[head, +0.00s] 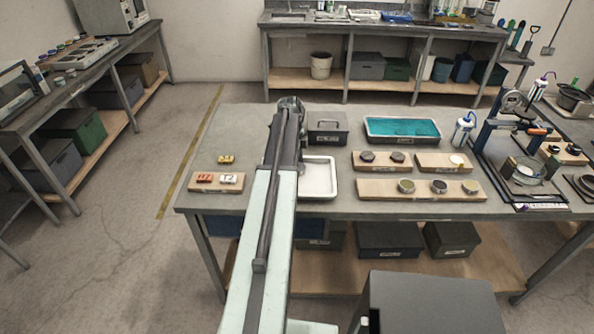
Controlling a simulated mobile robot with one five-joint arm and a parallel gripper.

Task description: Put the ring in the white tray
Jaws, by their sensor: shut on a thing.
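The white tray (320,181) lies on the workbench in the middle of the head view, just right of my arm. It is shallow, and the part I see is empty; my arm hides its left edge. My gripper (290,104) is at the far end of my arm, near the bench's back edge, beyond the tray and left of a grey box. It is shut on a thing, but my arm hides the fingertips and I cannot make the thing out. I cannot pick out the ring anywhere in view.
Behind the tray stands the grey lidded box (327,128). A teal-lined tray (402,130) lies right of it. Wooden blocks with round pieces (419,188) are right of the white tray. A board with red and white pieces (217,182) and a yellow piece (227,160) lie left.

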